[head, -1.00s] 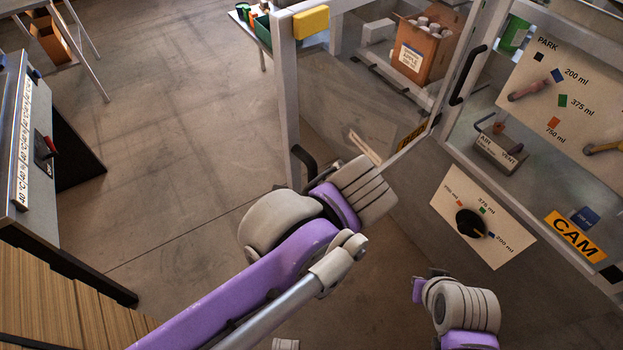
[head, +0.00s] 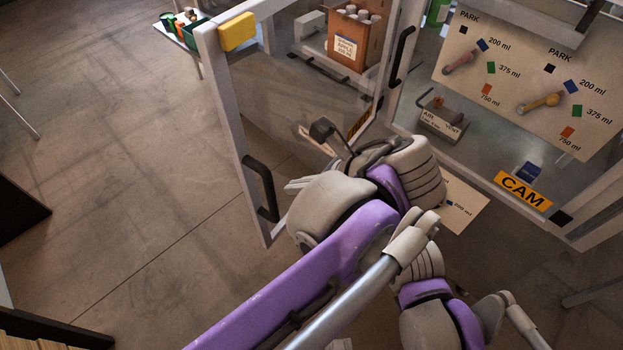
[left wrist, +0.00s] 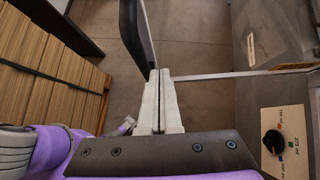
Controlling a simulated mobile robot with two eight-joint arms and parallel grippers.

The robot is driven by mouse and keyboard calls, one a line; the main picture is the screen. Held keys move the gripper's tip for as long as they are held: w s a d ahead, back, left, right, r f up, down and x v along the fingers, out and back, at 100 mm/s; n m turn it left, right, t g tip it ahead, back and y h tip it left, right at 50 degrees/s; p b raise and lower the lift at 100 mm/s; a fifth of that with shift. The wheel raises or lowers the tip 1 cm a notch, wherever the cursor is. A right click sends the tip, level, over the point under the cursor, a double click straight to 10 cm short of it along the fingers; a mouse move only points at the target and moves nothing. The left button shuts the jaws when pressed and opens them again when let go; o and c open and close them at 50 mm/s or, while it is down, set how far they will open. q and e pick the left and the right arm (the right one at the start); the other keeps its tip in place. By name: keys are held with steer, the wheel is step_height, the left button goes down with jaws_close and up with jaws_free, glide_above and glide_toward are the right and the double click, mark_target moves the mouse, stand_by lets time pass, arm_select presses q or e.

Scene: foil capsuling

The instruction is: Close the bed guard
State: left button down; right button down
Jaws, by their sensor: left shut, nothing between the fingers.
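The bed guard (head: 237,130) is a clear panel in a pale frame, standing swung out from the machine at centre left. It carries a yellow block (head: 237,32) on its top corner and a black handle (head: 262,188) near its free edge. My left gripper (head: 292,185) is just right of this handle in the head view, partly hidden by my own wrist. In the left wrist view its fingers (left wrist: 158,73) are shut and empty, with their tips near a black bar (left wrist: 135,35), apparently the handle. Contact cannot be told. My right arm shows at lower right, but its fingers do not.
The machine front at right has a second black handle (head: 402,55), a CAM label (head: 523,191) and a dial panel (head: 530,85). A cardboard box (head: 352,42) stands behind the guard. Open floor (head: 110,190) lies left. Stacked boards (left wrist: 50,70) show in the left wrist view.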

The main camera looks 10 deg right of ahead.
arm_select(q)
steer(key=w+a+f, duration=0.2)
steer(key=w+a, duration=0.2)
steer(key=shift+a+p, duration=0.15)
steer(key=shift+p, duration=0.2)
steer(key=shift+w, duration=0.15)
